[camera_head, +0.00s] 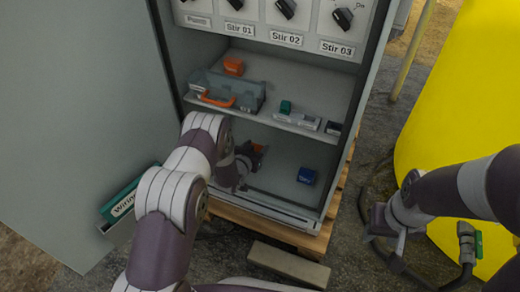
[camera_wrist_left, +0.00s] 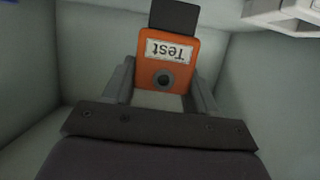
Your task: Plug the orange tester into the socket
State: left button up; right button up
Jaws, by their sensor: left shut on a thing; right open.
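The orange tester (camera_wrist_left: 180,50), with a white "Test" label and a round dark hole, is between the fingers of my left gripper (camera_wrist_left: 162,88), which is shut on it. A dark block (camera_wrist_left: 175,14) adjoins its far end; I cannot tell whether it is part of the tester. In the head view my left gripper (camera_head: 243,168) is inside the cabinet's lower bay, below the shelf, with a bit of the orange tester (camera_head: 258,148) showing. I cannot clearly identify the socket. My right gripper (camera_head: 385,228) is open and empty, outside the cabinet at right.
The shelf (camera_head: 270,118) holds a grey tray (camera_head: 248,95) with an orange handle, an orange block (camera_head: 234,66), a green piece (camera_head: 285,107) and grey modules (camera_head: 333,128). A blue block (camera_head: 306,175) sits on the cabinet floor. A yellow tank (camera_head: 455,110) stands right; the open door (camera_head: 70,110) is left.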

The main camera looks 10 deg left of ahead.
pick_arm(q)
jog(key=shift+w+a+r+b, duration=0.1)
jog(key=shift+w+a+b, duration=0.15)
jog(key=shift+a, duration=1.65)
jog(key=shift+w+a+f+b, duration=0.1)
jog(key=shift+w+a+b, duration=0.1)
jog(key=shift+a, duration=1.65)
jog(key=shift+w+a+r+b, duration=0.15)
jog(key=shift+w+a, duration=0.1)
jog(key=shift+a, duration=1.75)
jog(key=shift+f+b, duration=0.35)
jog(key=shift+f, duration=0.25)
jog(key=shift+f+b, duration=0.3)
jog(key=shift+f, duration=0.15)
